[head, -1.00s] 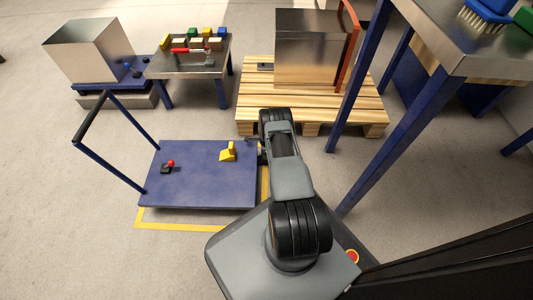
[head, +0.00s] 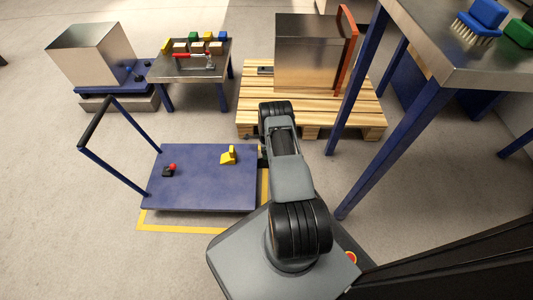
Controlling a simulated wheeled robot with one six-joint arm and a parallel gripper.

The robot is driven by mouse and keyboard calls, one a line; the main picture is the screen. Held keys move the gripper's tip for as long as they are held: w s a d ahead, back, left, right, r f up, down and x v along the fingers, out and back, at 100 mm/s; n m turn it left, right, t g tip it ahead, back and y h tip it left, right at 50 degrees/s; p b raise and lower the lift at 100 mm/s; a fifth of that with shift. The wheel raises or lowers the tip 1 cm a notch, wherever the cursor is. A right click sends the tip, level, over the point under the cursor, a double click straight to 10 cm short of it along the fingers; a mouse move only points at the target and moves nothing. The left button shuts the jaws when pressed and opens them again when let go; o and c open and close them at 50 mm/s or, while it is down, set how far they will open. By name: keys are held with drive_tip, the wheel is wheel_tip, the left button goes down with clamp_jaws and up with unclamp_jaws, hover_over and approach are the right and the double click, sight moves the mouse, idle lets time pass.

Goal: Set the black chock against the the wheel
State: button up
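A small black piece with a red knob (head: 168,170), which looks like the black chock, sits on the left part of the blue cart deck (head: 205,190). A yellow wedge-shaped piece (head: 229,156) stands near the deck's right back edge. No wheel can be made out clearly; the cart's underside is hidden. My gripper (head: 255,137) is mostly hidden behind my arm's wrist, between the cart's right back corner and the pallet. Only a small dark part shows, so its opening cannot be seen. It is apart from the black piece.
A push handle (head: 95,122) rises at the cart's left. A wooden pallet (head: 350,118) with a metal box (head: 303,50) stands behind my arm. A small table (head: 195,70) holds blocks and a red-handled tool. A tall blue-legged table (head: 430,110) stands right. Floor left is clear.

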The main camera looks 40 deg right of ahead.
drive_tip(key=a+r+n+p, duration=0.1)
drive_tip(key=a+r+n, duration=0.3)
drive_tip(key=r, duration=0.8)
drive_tip(key=a+r+n+t+p, duration=0.1)
drive_tip(key=a+r+n, duration=0.25)
drive_tip(key=r, duration=0.85)
drive_tip(key=a+r+n, duration=0.4)
drive_tip(key=r, duration=0.8)
drive_tip(key=s+a+r+n+t, duration=0.1)
drive_tip(key=s+a+r+n, duration=0.5)
drive_tip(key=s+a+r, duration=0.3)
drive_tip(key=s+a+r+n, duration=0.2)
drive_tip(key=s+n, duration=0.2)
drive_tip(key=s, duration=0.2)
drive_tip(key=s+a+r+n, duration=0.2)
drive_tip(key=s+r+n, duration=0.1)
drive_tip(key=s+n, duration=0.1)
drive_tip(key=shift+s+a+t, duration=0.2)
drive_tip(key=shift+s+t, duration=0.1)
drive_tip(key=shift+s, duration=0.6)
